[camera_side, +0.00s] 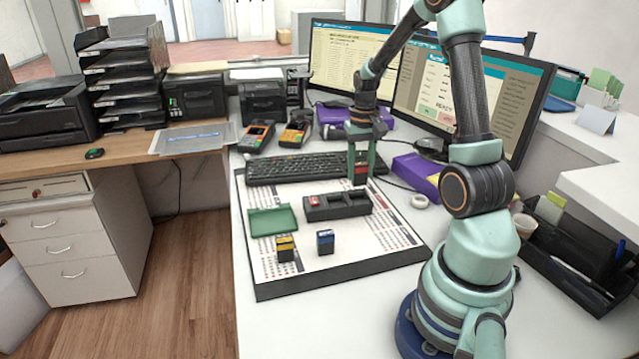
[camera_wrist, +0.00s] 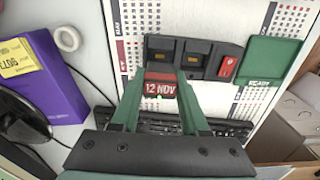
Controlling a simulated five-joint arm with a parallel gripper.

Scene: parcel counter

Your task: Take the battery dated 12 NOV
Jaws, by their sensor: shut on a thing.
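My gripper (camera_side: 361,160) is shut on a red battery (camera_side: 361,174), held behind the right end of the black charger (camera_side: 340,211) in the side view. In the wrist view the battery (camera_wrist: 160,84) sits between the two green fingers of my gripper (camera_wrist: 162,74), and its label reads 12 NOV. The charger (camera_wrist: 179,42) has two dark bays without a battery and a red battery (camera_wrist: 228,66) in the bay nearest the green tray. A yellow-and-black battery (camera_side: 286,249) and a blue battery (camera_side: 325,242) stand on the calendar mat (camera_side: 345,272) in front.
The green tray (camera_side: 273,220) lies left of the charger and looks empty. A keyboard (camera_side: 300,168) runs behind the mat. A purple box (camera_side: 416,174) and a white tape roll (camera_side: 420,202) are on the right. Monitors stand behind. The mat's front right is clear.

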